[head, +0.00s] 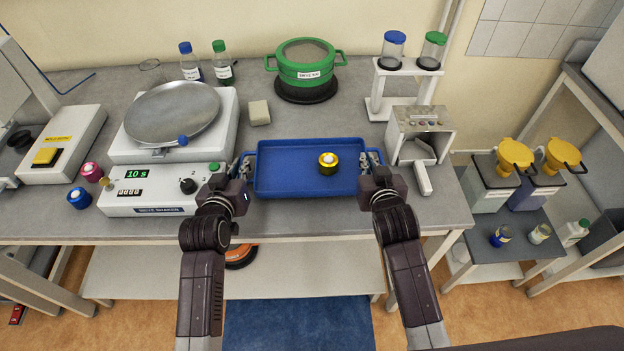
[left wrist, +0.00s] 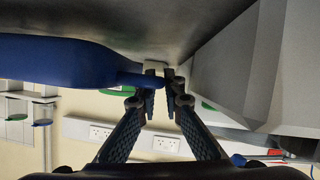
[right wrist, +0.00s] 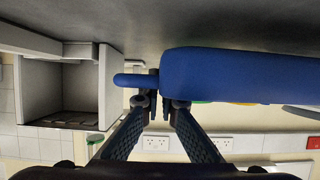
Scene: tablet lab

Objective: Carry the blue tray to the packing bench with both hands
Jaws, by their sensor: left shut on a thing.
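My right gripper (head: 371,160) is at the tray's right end. In the right wrist view its fingers are close together at the handle (right wrist: 126,80), whose end sticks out past one finger; their grip is unclear. I cannot identify the packing bench.
A shaker (head: 165,200) with a round pan stands close left of the tray. A white dispenser with a scoop (head: 420,150) stands close right. A green pot (head: 305,68) is behind, and a small beige block (head: 259,112) lies behind left. A lower side table (head: 510,240) is at right.

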